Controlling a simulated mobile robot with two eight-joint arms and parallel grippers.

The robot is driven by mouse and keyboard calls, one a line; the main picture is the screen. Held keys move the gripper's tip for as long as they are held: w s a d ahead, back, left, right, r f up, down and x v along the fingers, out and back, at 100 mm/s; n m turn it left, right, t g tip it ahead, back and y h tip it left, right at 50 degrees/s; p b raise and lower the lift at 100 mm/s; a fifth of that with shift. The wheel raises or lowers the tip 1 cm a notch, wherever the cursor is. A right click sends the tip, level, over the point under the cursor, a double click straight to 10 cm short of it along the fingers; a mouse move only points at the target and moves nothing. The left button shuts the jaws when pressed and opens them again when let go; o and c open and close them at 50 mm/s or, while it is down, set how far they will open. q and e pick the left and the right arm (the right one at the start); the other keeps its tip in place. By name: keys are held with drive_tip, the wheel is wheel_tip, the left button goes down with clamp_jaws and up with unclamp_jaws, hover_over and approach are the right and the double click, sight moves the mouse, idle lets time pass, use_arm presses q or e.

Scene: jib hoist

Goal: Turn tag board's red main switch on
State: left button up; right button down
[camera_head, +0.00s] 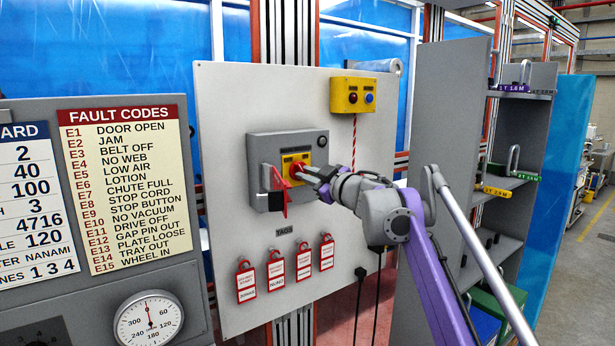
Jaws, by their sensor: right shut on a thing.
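The grey tag board (225,130) stands upright in the middle of the head view. On it is a grey switch box (262,150) with a yellow plate (287,160) and the red main switch (296,170). My right gripper (304,172) reaches in from the right and is shut on the red main switch. Its fingers cover part of the knob, so I cannot tell the knob's exact angle. A red piece (279,192) hangs at the box's left side, beside the yellow plate. My left gripper is not in view.
Several red tags (304,261) hang below the box. A yellow box with two buttons (352,96) sits above right, with a red-and-white cord below it. A fault-code panel (128,190) and a dial (150,318) are left. Grey shelves (505,133) with shackles are right.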

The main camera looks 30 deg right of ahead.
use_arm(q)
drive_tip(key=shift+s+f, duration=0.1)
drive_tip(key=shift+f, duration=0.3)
use_arm(e)
drive_tip(key=m, duration=0.6)
drive_tip(key=shift+m, duration=0.4)
drive_tip(key=c, duration=0.9)
unclamp_jaws()
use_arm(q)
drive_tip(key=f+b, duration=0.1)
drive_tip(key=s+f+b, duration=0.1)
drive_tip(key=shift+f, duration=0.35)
use_arm(e)
drive_tip(key=s, duration=1)
drive_tip(key=shift+s+d, duration=0.4)
